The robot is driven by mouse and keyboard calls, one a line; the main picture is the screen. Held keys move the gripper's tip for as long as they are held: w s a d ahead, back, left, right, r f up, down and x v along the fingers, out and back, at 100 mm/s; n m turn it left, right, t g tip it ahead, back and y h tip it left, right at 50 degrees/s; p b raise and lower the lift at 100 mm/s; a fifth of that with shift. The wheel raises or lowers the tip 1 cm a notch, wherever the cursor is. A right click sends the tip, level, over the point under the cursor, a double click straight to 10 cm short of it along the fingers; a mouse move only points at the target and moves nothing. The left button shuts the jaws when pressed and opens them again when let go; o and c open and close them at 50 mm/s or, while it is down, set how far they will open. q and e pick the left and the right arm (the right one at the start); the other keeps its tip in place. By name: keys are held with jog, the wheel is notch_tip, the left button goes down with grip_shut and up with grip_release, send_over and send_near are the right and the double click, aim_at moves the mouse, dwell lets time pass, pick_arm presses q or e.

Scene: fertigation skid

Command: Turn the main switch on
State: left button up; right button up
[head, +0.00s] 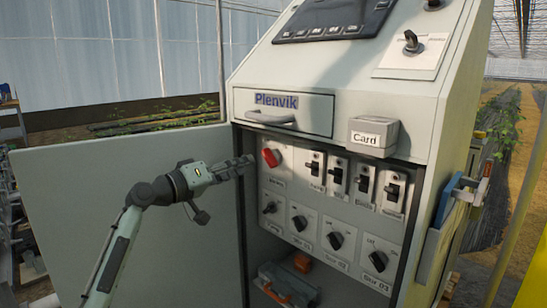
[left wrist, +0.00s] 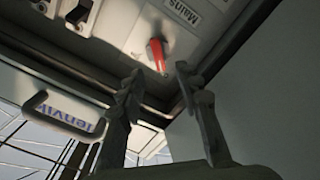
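The main switch (head: 270,157) is a red handle at the upper left of the cabinet's switch panel. In the left wrist view the red handle (left wrist: 157,55) sits beside the label "Mains" (left wrist: 178,12), on a pale plate. My left gripper (head: 243,165) is just left of the handle in the head view. In the left wrist view its two fingers (left wrist: 158,80) are apart, with the handle in line with the gap, at or beyond the tips. I cannot tell whether a finger touches it. My right gripper is not in view.
Black breakers (head: 338,175) stand right of the switch, with rotary knobs (head: 335,241) below. An open cabinet door (head: 90,190) is behind my left arm. A drawer handle (head: 270,118) and a "Card" box (head: 374,137) jut out above. A toolbox (head: 288,285) sits in the lower bay.

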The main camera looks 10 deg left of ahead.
aim_at(266, 157)
pick_arm(q)
jog(key=x, duration=0.4)
jog(key=p+x, duration=0.1)
jog(key=x, duration=0.1)
jog(key=shift+w+d+r, duration=0.1)
jog(key=shift+w+r, duration=0.2)
jog(key=shift+w+d+f, duration=0.1)
jog(key=shift+w+d, duration=0.25)
jog(key=shift+w, duration=0.1)
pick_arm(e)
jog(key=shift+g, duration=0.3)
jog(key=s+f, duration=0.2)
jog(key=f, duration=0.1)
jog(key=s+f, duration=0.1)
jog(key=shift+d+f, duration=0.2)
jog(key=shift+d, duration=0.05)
pick_arm(q)
grip_shut()
